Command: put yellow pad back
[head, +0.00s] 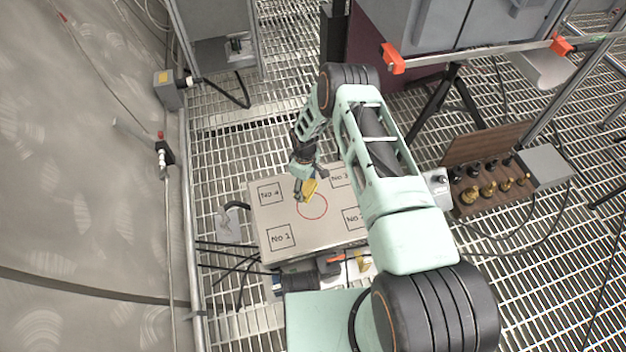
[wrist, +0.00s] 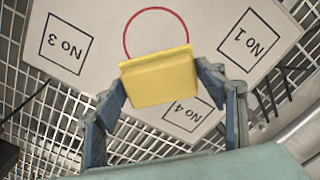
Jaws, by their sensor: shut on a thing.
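The yellow pad (wrist: 160,78) is a flat yellow block held between the two fingers of my gripper (wrist: 163,85) in the wrist view. The board (head: 275,219) is pale, with a red circle (head: 312,207) and squares marked No 1 (head: 281,238), No 2 (head: 354,217), No 3 (head: 342,176) and No 4 (head: 270,193). In the wrist view the pad overlaps the circle's edge. I cannot tell its height above the board.
A wooden rack with brass and black pieces (head: 490,180) stands to the right. A grey cabinet (head: 420,25) is behind. A curved wall (head: 80,150) runs along the left. Cables (head: 232,262) lie by the board's left side. Steel grating floor surrounds the board.

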